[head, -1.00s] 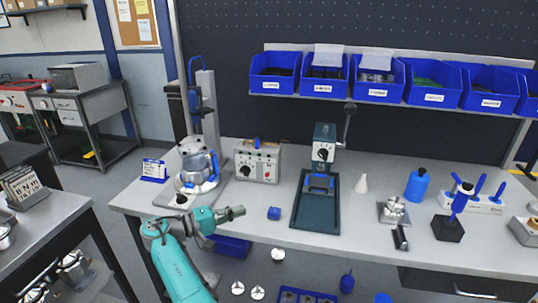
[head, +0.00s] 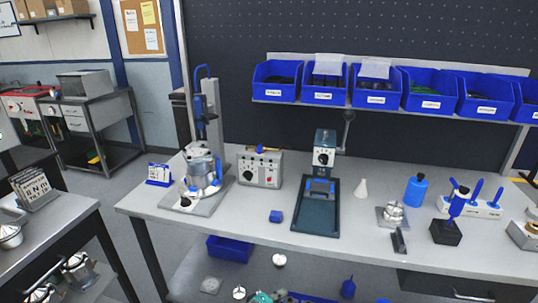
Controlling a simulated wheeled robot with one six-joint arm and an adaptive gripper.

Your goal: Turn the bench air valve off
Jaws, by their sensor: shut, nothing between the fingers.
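A grey control box (head: 260,169) stands on the bench, with a dark knob and a red button on its front. A small blue lever (head: 261,149) sits on top of it and looks to lie crosswise, low over the box; I take this to be the air valve handle. It is small in the picture, and nothing touches it. My gripper is not in view.
A metal canister fixture (head: 202,172) stands left of the box. A small blue block (head: 276,216) lies in front, and a press (head: 324,160) on a dark base stands to the right. Blue bins (head: 323,94) hang above. The bench front between fixture and block is clear.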

